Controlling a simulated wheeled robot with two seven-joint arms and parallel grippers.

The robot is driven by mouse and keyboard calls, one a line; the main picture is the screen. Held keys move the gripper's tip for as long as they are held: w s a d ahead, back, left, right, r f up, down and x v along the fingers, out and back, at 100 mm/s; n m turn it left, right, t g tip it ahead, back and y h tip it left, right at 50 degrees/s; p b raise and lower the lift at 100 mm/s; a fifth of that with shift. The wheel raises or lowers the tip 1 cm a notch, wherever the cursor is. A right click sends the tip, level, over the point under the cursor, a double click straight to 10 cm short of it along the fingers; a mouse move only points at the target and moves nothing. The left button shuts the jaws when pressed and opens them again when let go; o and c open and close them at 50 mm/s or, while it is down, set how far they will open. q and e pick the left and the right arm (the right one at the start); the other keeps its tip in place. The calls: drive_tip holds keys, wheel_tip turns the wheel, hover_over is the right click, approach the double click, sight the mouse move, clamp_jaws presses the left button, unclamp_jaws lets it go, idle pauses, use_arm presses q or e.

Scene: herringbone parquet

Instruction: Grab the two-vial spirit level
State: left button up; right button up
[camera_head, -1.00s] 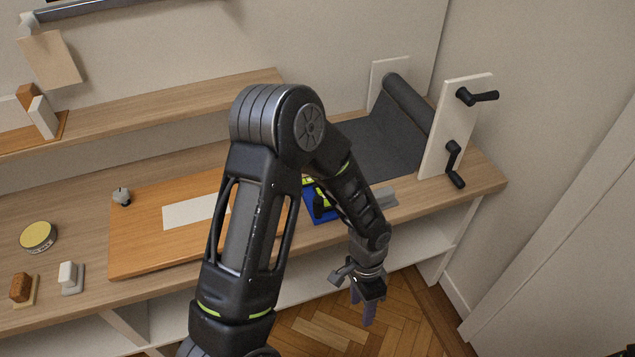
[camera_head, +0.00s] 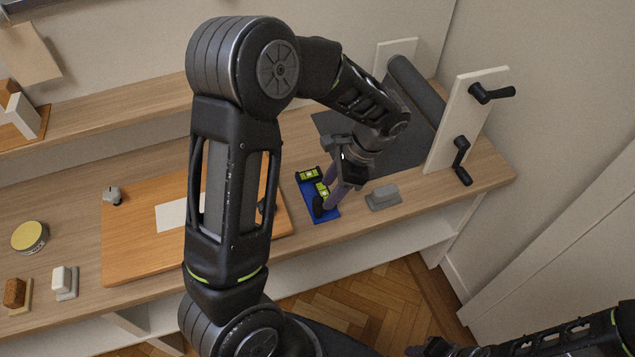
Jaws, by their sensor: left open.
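My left gripper (camera_head: 335,186) is open and points down over the blue mat, just right of the level. Its purple-grey fingers cover part of the mat, and I cannot tell whether they touch the level. A dark rounded piece (camera_head: 318,206) shows beside the lower vial. My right gripper (camera_head: 435,347) shows dark at the bottom edge; its jaws are unclear.
A grey block (camera_head: 383,197) stands right of the mat. An orange-brown board (camera_head: 140,240) with a white sheet lies to the left, partly behind my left arm.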

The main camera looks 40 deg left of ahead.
sight(312, 214)
idle(0.3)
use_arm(q)
drive_tip(key=shift+x, duration=1.3)
drive_tip(key=shift+s+f+p, duration=0.15)
drive_tip(key=shift+p, duration=0.2)
drive_tip(key=p+x, duration=0.1)
drive_tip(key=x, duration=0.4)
